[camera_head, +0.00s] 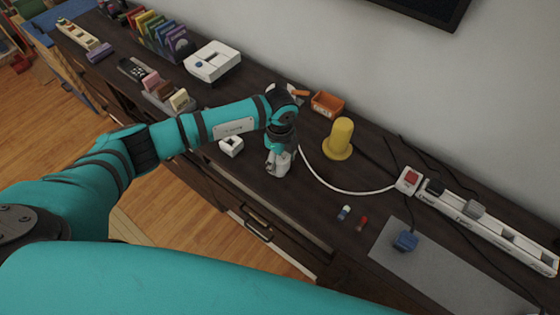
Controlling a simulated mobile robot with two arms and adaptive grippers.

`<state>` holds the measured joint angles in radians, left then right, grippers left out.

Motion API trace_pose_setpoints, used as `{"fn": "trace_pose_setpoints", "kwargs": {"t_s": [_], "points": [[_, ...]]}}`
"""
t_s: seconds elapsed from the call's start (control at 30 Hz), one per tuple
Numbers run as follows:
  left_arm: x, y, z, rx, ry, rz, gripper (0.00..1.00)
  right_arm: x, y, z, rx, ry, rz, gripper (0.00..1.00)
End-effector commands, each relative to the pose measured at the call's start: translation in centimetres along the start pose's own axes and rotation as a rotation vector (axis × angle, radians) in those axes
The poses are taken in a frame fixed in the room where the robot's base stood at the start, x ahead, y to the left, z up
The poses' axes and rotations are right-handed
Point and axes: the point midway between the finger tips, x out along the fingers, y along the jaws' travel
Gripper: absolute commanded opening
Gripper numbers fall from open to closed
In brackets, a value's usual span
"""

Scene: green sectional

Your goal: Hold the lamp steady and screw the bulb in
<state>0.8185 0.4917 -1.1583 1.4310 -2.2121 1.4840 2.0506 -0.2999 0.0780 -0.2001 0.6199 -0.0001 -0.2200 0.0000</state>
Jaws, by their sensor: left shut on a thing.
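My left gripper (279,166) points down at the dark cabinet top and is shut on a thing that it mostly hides. A white cord (345,190) runs from right beside this gripper to a white switch box with a red button (408,179). I cannot make out whether the held thing is the lamp, and I cannot pick out the bulb. A yellow cylinder on a round foot (340,139) stands upright to the right of the gripper, apart from it. My right gripper is out of view.
A small white block with an opening (231,146) lies left of the gripper. An orange bin (327,104) stands behind it. Small blue-white (344,212) and red (362,222) pieces lie before a grey mat (400,275). A power strip (490,230) lies at right.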

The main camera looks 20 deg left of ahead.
Motion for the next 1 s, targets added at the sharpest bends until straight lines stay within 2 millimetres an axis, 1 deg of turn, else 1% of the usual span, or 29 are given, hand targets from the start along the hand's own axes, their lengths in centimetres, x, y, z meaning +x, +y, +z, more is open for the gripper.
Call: {"fn": "trace_pose_setpoints", "kwargs": {"t_s": [0.03,0.13,0.17,0.43,0.57,0.67,0.8,1.0], "points": [[0.0,0.0,0.0,0.0,0.0,0.0,0.37,0.0,0.0,0.0,0.0,0.0,0.0,0.63],[0.0,0.0,0.0,0.0,0.0,0.0,0.24,0.0,0.1,0.0,0.0,0.0,0.001,0.63],[0.0,0.0,0.0,0.0,0.0,0.0,0.23,0.0,0.1,0.0,0.0,0.0,0.001,0.63],[-0.1,0.0,0.0,0.0,0.0,-0.001,0.23,0.0,0.3,0.1,-0.001,-0.001,0.003,0.63],[-0.6,-0.1,0.0,0.0,0.0,-0.002,0.23,0.2,0.3,0.1,-0.001,-0.001,0.003,0.63],[-1.4,-0.1,0.1,0.001,-0.001,-0.003,0.23,0.6,0.3,0.1,-0.001,-0.001,0.003,0.63],[-3.5,-0.1,0.1,0.001,-0.001,-0.006,0.23,1.3,0.3,0.2,-0.001,-0.001,0.003,0.63],[-3.7,4.0,-2.0,0.005,0.001,0.0,0.23,1.9,0.2,0.2,-0.001,-0.001,0.003,0.63]]}}
